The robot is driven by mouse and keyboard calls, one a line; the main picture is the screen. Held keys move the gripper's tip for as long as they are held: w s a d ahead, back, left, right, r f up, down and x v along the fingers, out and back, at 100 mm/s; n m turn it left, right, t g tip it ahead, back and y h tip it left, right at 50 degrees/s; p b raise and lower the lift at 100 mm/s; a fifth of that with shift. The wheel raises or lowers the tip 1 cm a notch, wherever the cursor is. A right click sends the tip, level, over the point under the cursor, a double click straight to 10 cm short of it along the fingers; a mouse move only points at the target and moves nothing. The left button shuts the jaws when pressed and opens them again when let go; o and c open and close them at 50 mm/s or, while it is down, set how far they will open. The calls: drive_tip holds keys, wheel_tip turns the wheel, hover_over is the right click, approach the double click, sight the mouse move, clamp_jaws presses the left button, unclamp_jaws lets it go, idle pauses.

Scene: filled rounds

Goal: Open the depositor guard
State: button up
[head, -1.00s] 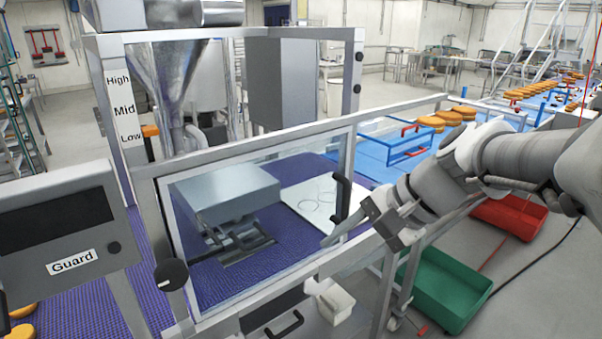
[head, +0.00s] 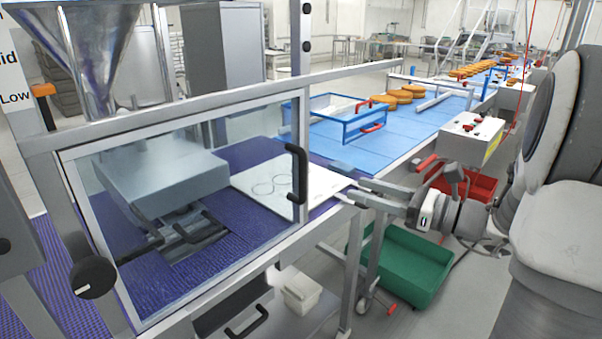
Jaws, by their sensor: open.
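The depositor guard (head: 215,190) is a clear panel in a grey metal frame on the near side of the machine. It looks closed, flush in its frame. Its black upright handle (head: 297,172) is on the panel's right edge. My gripper (head: 350,197) is to the right of the handle and a little lower, apart from it. Its fingers point left and are open and empty. Behind the panel, the depositor's metal head (head: 160,180) sits over the purple belt (head: 245,285).
A white plate with two ring outlines (head: 285,185) lies right of the depositor head. A blue frame with a red handle (head: 345,122) stands over the blue belt (head: 410,137), which carries orange rounds (head: 405,93). A green crate (head: 410,262) and red crate (head: 470,187) are below. A black knob (head: 93,277) is at lower left.

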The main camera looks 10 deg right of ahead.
sight(302, 195)
drive_tip(key=x, duration=1.4)
drive_tip(key=shift+b, duration=0.3)
clamp_jaws()
idle(0.6)
